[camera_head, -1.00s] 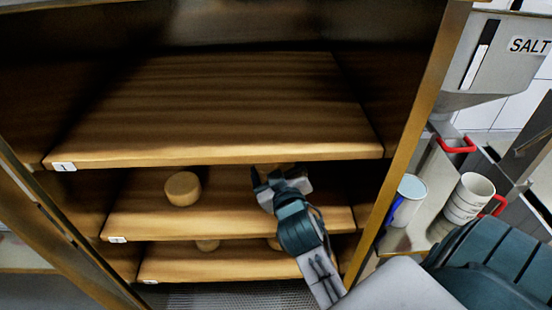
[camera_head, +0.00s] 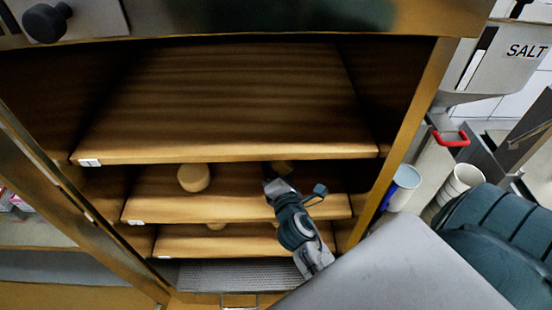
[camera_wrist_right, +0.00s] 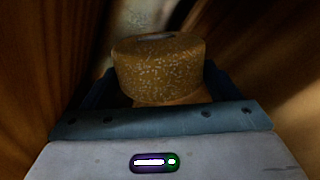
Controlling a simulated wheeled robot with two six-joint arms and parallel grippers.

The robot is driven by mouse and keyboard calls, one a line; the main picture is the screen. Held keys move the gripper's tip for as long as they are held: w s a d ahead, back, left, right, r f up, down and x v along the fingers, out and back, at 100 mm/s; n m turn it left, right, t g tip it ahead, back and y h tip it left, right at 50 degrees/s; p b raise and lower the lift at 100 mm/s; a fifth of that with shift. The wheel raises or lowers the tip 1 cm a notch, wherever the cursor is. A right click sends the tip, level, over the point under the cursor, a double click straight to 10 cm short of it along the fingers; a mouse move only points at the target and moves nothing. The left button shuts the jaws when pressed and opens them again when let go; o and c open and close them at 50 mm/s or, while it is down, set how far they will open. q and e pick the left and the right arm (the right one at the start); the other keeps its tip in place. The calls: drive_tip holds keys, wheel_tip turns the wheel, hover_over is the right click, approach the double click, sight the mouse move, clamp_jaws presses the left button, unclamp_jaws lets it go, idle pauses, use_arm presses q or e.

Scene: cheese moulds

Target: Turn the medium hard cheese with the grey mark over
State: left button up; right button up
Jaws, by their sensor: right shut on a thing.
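My right gripper (camera_head: 275,182) reaches between the top and second shelf boards. In the right wrist view its jaws are shut on a round, tan, speckled cheese (camera_wrist_right: 158,72). In the head view only a small part of this cheese (camera_head: 283,166) shows beside the gripper, under the top board. Another pale round cheese (camera_head: 193,178) stands on the second board to the left, apart from the gripper. My left gripper is not in view.
The top board (camera_head: 230,100) is bare. The cabinet's right post (camera_head: 405,150) is close to my right arm. White cups (camera_head: 405,185) and a salt hopper (camera_head: 520,50) stand outside on the right.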

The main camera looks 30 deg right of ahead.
drive_tip(key=n+p, duration=0.1)
drive_tip(key=n, duration=0.1)
drive_tip(key=n+p, duration=0.1)
drive_tip(key=n, duration=0.2)
drive_tip(key=shift+s+d+f+n+p, duration=0.1)
drive_tip(key=shift+d+f+n+p, duration=0.15)
drive_tip(key=shift+f+n+p, duration=0.15)
drive_tip(key=n, duration=0.1)
drive_tip(key=f+n+p, duration=0.1)
drive_tip(key=n, duration=0.1)
drive_tip(key=shift+d, duration=0.15)
drive_tip(key=shift+d+f+n, duration=0.1)
drive_tip(key=shift+f+n, duration=0.15)
drive_tip(key=shift+n, duration=0.55)
drive_tip(key=shift+f+n, duration=0.2)
drive_tip(key=shift+n, duration=0.3)
drive_tip(key=shift+s, duration=0.1)
drive_tip(key=o, duration=0.9)
drive_tip(key=shift+c, duration=0.2)
